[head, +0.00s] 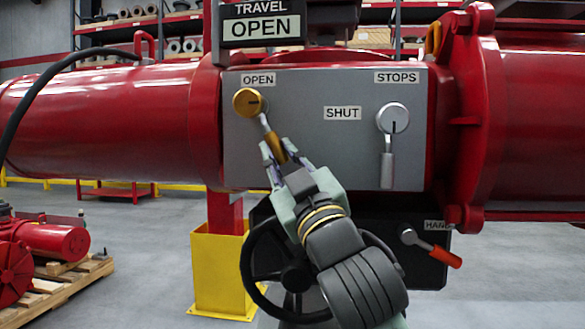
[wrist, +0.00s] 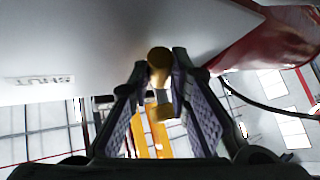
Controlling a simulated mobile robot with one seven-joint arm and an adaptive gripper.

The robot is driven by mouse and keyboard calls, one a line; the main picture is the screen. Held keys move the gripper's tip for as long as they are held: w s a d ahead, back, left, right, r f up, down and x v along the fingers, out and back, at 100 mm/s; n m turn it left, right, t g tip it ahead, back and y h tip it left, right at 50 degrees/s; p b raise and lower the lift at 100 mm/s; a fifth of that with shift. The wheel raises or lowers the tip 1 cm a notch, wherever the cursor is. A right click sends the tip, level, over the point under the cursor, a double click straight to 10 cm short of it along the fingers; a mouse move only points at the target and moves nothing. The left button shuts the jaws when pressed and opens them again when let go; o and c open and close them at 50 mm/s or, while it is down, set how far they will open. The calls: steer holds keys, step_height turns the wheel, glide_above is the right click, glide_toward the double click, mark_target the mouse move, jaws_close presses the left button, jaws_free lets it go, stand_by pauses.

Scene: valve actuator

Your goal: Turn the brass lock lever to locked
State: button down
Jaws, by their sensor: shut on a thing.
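The brass lock lever has a round brass hub (head: 249,102) on the grey panel, just under the OPEN label. Its short silver neck and brass handle slant down and to the right. My gripper (head: 274,152) comes up from below and is shut on the handle, which partly hides it. In the wrist view the lever (wrist: 159,59) shows between the two dark fingers of my gripper (wrist: 159,75). The SHUT label (head: 342,113) is to the right of the lever, and the travel sign (head: 262,27) above reads OPEN.
A silver STOPS lever (head: 388,155) hangs straight down on the panel's right side. Below are a black handwheel (head: 252,262) behind my arm and a red-tipped HAND lever (head: 440,255). Red cylinders (head: 110,115) flank the panel. A yellow post base (head: 215,270) stands lower left.

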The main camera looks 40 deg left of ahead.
steer(key=a+m+t+b, duration=0.1)
steer(key=m, duration=0.1)
steer(key=s+f+m+t, duration=0.1)
steer(key=t, duration=0.1)
steer(key=shift+s+a+f+m+b, duration=0.1)
steer(key=shift+a+f+m+b, duration=0.05)
steer(key=shift+a+m+b, duration=0.25)
steer(key=shift+s+a+m+t+h+b, duration=0.1)
steer(key=shift+a+m+t+h+b, duration=0.2)
steer(key=shift+m+t, duration=0.4)
steer(key=shift+s+a+m+t+h+b, duration=0.15)
steer(key=shift+m+t+h, duration=0.35)
steer(key=shift+m, duration=0.25)
steer(key=shift+s+a+m+t+h+b, duration=0.15)
steer(key=shift+a+m+t+h, duration=0.15)
steer(key=shift+m+t, duration=0.45)
steer(key=c, duration=1.5)
jaws_free()
steer(key=shift+d, duration=0.1)
steer(key=v, duration=0.7)
steer(key=shift+s+d+f, duration=0.1)
steer(key=shift+f, duration=0.05)
